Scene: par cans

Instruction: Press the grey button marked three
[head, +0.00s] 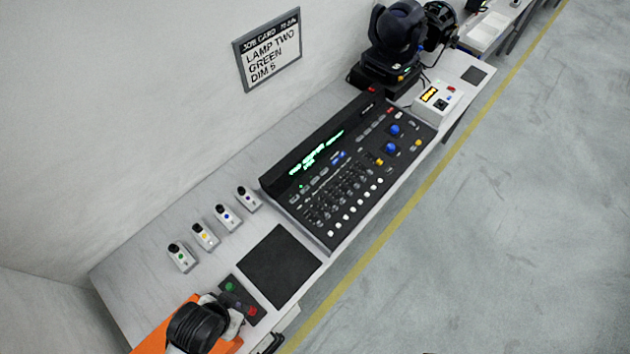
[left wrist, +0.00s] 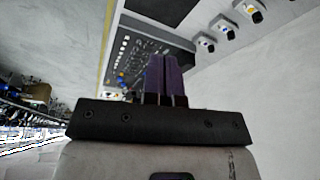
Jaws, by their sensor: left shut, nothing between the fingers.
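The black control console (head: 350,170) lies on the long table, with a lit green display, sliders, blue knobs and rows of small keys. Several greyish keys (head: 312,182) sit below the display. Their marks are too small to read, so I cannot tell which is three. In the left wrist view the console (left wrist: 135,52) lies beyond my left gripper (left wrist: 166,60). Its dark purple fingers are shut together, empty, and hide part of the console. Contact with a key is not visible. In the head view its fingertips cannot be made out. My right gripper is not in view.
Several small knobbed boxes (head: 203,235) stand left of the console. A dark mat (head: 279,265) and a panel with green and red buttons (head: 251,311) lie nearer. A moving-head lamp (head: 398,30) and white box (head: 436,101) stand beyond. A job card (head: 268,50) hangs on the wall.

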